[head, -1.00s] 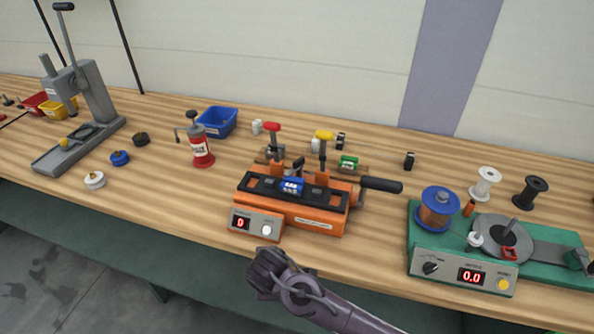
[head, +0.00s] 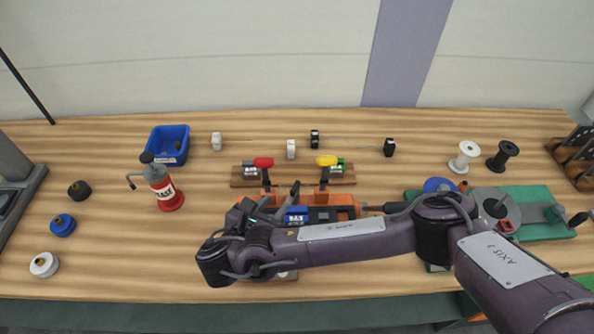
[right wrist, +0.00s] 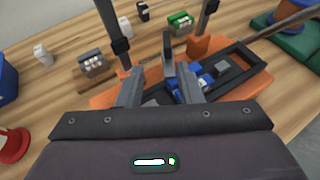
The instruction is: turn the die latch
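The orange machine (head: 346,199) stands mid-bench, partly hidden behind my right arm. A short dark upright lever (head: 295,188) on it appears to be the die latch; it also shows in the right wrist view (right wrist: 168,54). A blue die block (head: 297,214) sits in the machine's black bed, and part of it shows in the right wrist view (right wrist: 202,83). My right gripper (right wrist: 160,86) is open, its two grey fingers apart over the machine's near left part. The lever stands beyond the fingertips, between them in the picture; no contact shows. My left gripper is not in view.
Red (head: 263,162) and yellow (head: 326,161) handled posts rise at the machine's back. A red can (head: 165,188) and blue bin (head: 168,145) stand left. A green machine (head: 540,200) stands right. Small die blocks lie behind.

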